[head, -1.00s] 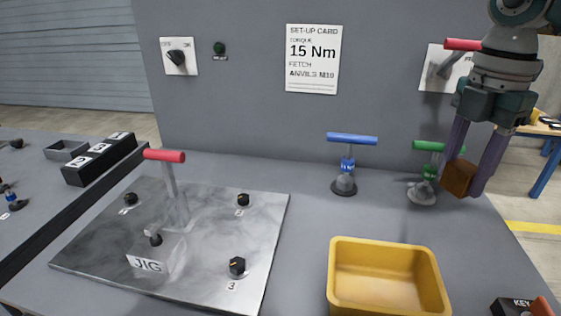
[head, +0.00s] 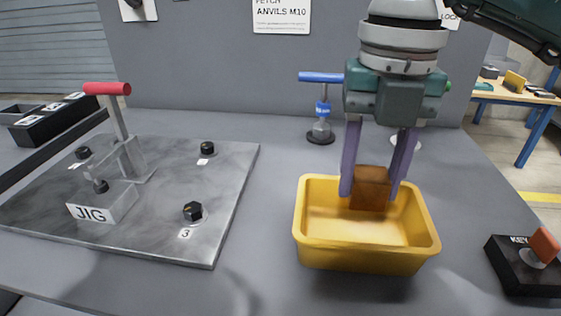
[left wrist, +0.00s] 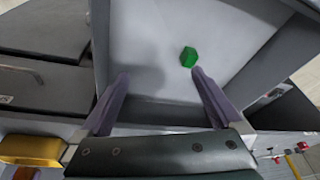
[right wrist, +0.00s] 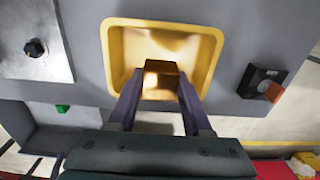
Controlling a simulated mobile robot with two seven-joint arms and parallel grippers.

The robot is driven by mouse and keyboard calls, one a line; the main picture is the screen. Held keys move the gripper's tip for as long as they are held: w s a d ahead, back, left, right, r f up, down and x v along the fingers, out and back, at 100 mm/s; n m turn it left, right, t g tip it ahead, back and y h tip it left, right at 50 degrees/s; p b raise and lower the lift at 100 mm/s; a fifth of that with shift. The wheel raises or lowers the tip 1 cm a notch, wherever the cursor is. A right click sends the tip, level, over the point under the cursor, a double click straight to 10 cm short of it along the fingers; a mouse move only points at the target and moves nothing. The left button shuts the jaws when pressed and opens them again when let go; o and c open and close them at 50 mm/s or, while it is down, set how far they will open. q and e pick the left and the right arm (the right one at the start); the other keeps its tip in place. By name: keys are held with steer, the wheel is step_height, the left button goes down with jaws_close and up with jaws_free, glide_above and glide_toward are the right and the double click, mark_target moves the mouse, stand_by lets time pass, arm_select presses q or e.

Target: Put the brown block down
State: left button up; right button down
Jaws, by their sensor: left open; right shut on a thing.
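The brown block (head: 371,188) is between the fingers of my right gripper (head: 372,185), which is shut on it. In the head view the block is in front of the back part of the yellow tray (head: 365,262), over its inside. The right wrist view also shows the block (right wrist: 160,80) over the tray (right wrist: 115,50). I cannot tell whether the block touches the tray floor. My left gripper (left wrist: 160,100) is open and empty in the left wrist view, with a green block (left wrist: 188,57) beyond its right fingertip.
Left of the tray is a metal plate with a JIG block (head: 103,205) and a red-handled lever (head: 106,88). A blue-handled tool (head: 322,105) stands behind the tray. A black key box (head: 525,265) is at the right. Bare table lies between plate and tray.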

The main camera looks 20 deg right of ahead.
mark_target(355, 237)
steer(key=shift+f, duration=3.2)
steer(key=shift+f+b, duration=0.1)
steer(key=shift+b, duration=0.25)
steer(key=shift+c, duration=1.6)
jaws_free()
step_height(355, 237, up, 12)
steer(key=shift+r+p, duration=0.15)
steer(key=shift+p, duration=0.2)
